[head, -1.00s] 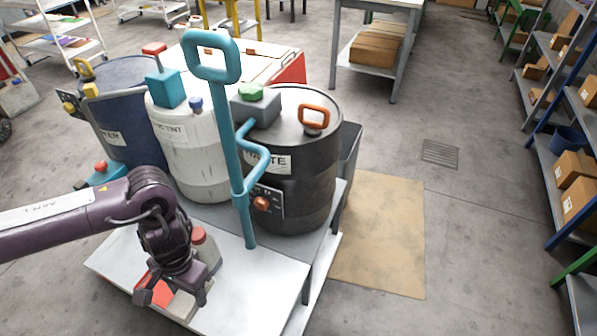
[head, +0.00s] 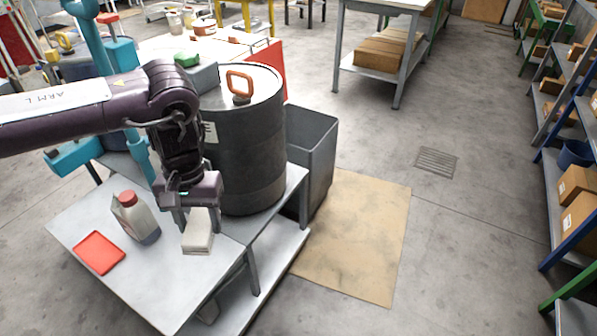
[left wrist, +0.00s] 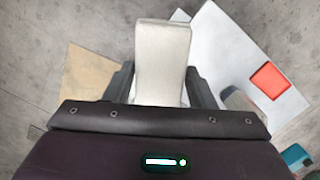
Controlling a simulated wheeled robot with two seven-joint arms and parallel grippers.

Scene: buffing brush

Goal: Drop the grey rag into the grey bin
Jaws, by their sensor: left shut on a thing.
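The grey rag (head: 198,236), a pale folded block, hangs from my left gripper (head: 190,212). In the left wrist view the rag (left wrist: 162,55) stands out between the two dark fingers, which are shut on it. The rag appears to be above the right part of the white cart top (head: 165,290). The grey bin (head: 318,150) is an open-topped box to the right of the gripper, behind the cart and beside the black drum. The drum hides part of its left side. My right gripper is in neither view.
The black drum (head: 245,150) with an orange handle stands close behind the gripper. A white bottle with a red cap (head: 135,218) and a red tray (head: 99,253) are on the cart top. A tan mat (head: 355,235) lies on open floor at right.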

